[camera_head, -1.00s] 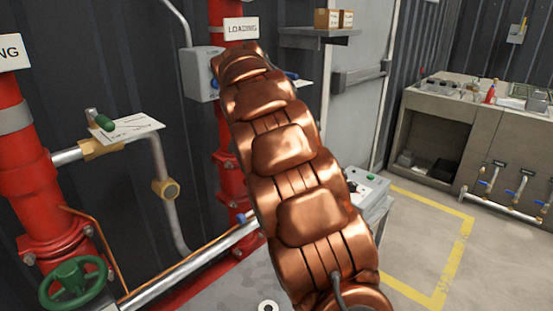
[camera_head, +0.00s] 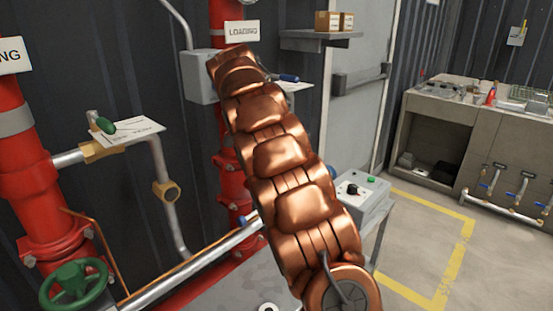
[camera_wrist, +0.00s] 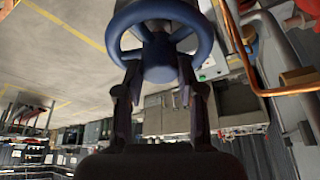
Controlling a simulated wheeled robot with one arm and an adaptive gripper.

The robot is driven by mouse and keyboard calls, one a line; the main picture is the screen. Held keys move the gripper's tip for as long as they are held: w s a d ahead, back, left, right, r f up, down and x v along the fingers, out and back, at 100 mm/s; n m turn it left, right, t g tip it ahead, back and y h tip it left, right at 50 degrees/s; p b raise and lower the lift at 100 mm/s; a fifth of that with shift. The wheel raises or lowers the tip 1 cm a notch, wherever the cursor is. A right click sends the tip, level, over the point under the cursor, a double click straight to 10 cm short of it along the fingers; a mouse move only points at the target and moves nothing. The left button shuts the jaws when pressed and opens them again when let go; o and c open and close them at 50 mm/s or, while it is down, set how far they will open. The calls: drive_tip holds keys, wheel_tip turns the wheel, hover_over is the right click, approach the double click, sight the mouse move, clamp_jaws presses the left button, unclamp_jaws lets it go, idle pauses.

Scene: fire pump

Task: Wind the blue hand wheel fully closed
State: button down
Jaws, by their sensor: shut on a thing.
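The blue hand wheel (camera_wrist: 157,45) fills the top middle of the wrist view, with its rim, spokes and hub showing. My gripper (camera_wrist: 158,80) reaches up to it from below, with its two dark fingers at the hub and spokes inside the rim. The gripper is shut on the wheel. The exact contact at the fingertips is dark and hard to make out. In the head view my copper arm hides the gripper and most of what lies behind it, so I cannot make out the wheel there for sure.
A green hand wheel (camera_head: 76,285) sits on the red pipe at the lower left. A grey control box (camera_head: 358,192) on a stand is close to the right of my arm. A copper pipe (camera_wrist: 250,75) runs near the wheel. Open floor (camera_head: 405,245) lies to the right.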

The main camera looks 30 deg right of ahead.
drive_tip(key=shift+w+m, duration=0.1)
drive_tip(key=shift+m, duration=0.6)
drive_tip(key=shift+r+g+p, duration=0.2)
drive_tip(key=shift+g+p, duration=0.1)
drive_tip(key=shift+p, duration=0.35)
drive_tip(key=shift+m+p, duration=0.5)
drive_tip(key=shift+g+p, duration=0.3)
drive_tip(key=m+y+p, duration=0.1)
drive_tip(key=m+p, duration=0.1)
drive_tip(key=p, duration=0.1)
drive_tip(key=shift+s+m+g+p, duration=0.2)
drive_tip(key=shift+m+g+p, duration=0.2)
drive_tip(key=shift+m+p, duration=0.65)
drive_tip(key=shift+p, duration=0.3)
drive_tip(key=shift+w+f, duration=0.1)
drive_tip(key=shift+f, duration=0.1)
